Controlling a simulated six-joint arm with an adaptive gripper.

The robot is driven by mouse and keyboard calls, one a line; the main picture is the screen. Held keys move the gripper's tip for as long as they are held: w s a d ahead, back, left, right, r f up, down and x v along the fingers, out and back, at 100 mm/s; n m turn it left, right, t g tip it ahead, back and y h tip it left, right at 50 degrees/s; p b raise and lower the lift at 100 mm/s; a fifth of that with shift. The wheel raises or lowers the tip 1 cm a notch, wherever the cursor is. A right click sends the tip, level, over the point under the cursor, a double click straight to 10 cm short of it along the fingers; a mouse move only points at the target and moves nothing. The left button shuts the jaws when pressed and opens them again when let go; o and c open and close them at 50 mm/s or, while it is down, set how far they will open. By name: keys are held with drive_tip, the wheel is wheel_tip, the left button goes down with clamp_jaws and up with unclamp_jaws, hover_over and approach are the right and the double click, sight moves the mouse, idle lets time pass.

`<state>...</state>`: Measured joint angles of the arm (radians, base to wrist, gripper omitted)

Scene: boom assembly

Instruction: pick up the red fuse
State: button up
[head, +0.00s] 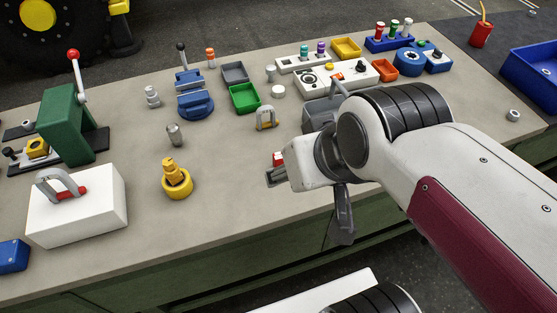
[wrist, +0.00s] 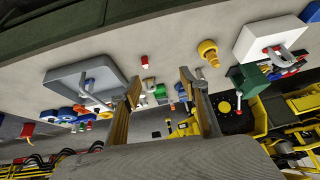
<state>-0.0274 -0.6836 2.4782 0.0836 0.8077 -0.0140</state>
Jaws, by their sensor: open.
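A small red piece (head: 278,158), which may be the red fuse, shows on the bench in the head view, partly hidden by my white wrist. A small red cylinder (wrist: 145,61) in the wrist view looks like the same piece, standing apart from my fingers. My gripper (wrist: 160,84) is open, with its two fingers spread and nothing held between them. In the head view my wrist hides most of the gripper. A blue block (head: 378,44) at the back right holds several coloured pegs, including red.
A yellow knob piece (head: 175,180), a white block with a handle (head: 100,213) and a green lever stand (head: 68,125) are to the left. The bench front between the yellow piece and my wrist is clear.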

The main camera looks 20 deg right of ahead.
drive_tip(key=w+a+r+m+t+y, duration=0.1)
drive_tip(key=w+a, duration=0.4)
drive_tip(key=w, duration=0.3)
drive_tip(key=w+a+r+m+t+y, duration=0.15)
drive_tip(key=w+a, duration=0.25)
drive_tip(key=w, duration=0.4)
drive_tip(key=w+a+f+m+t+h, duration=0.1)
drive_tip(key=w+f+m, duration=0.1)
drive_tip(key=w, duration=0.4)
drive_tip(key=w+a+f+m+t+h, duration=0.1)
drive_tip(key=w+a+f+m+t, duration=0.1)
drive_tip(key=w, duration=0.4)
drive_tip(key=m+g+h, duration=0.7)
drive_tip(key=h, duration=0.7)
approach(278, 161)
drive_tip(key=shift+w+d+f+y, duration=0.15)
drive_tip(key=shift+w+d+f, duration=0.15)
drive_tip(key=shift+w, duration=0.2)
drive_tip(key=shift+w+d+f+y, duration=0.1)
drive_tip(key=shift+w+d+f, duration=0.15)
drive_tip(key=shift+w+f, duration=0.2)
drive_tip(key=shift+s+d+f, duration=0.1)
drive_tip(key=shift+s, duration=0.3)
